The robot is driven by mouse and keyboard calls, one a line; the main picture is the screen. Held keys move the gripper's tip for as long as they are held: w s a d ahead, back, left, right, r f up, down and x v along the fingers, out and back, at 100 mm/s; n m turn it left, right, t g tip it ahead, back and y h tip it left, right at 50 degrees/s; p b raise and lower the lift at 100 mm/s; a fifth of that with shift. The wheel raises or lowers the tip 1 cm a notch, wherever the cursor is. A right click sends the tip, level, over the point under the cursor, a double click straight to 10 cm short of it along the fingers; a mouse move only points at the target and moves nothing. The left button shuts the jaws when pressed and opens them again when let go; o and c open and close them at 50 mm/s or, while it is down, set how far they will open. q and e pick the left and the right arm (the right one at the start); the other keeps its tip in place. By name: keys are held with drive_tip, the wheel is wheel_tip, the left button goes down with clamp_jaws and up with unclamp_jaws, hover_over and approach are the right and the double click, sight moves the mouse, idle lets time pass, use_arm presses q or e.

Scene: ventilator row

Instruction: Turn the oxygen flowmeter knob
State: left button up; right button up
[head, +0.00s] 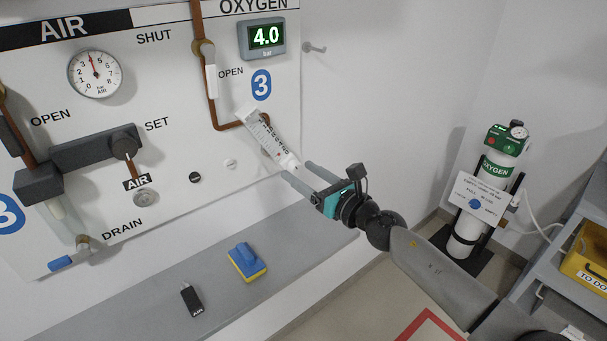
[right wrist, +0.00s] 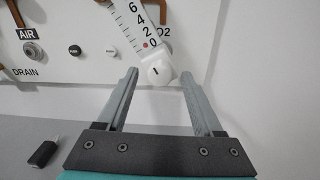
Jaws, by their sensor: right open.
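The oxygen flowmeter (head: 265,135) is a white tube with a printed scale, hanging tilted from the copper pipe at the right of the wall panel. Its white knob (right wrist: 157,72) is at the tube's lower end, with a dark mark on its face. The red dot of the scale shows by the 0 in the right wrist view. My right gripper (head: 296,169) is open, its fingertips close to the knob. In the right wrist view the knob appears between the two fingers, with a gap on each side; I cannot tell whether it is within their depth. My left gripper is not in view.
A grey shelf (head: 311,239) runs below the panel, holding a blue and yellow block (head: 246,262) and a black AIR tag (head: 191,299). The oxygen display (head: 265,38) reads 4.0 bar. An oxygen cylinder (head: 465,233) stands right, beside a cart with a yellow bin (head: 588,255).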

clamp_jaws()
idle(0.7)
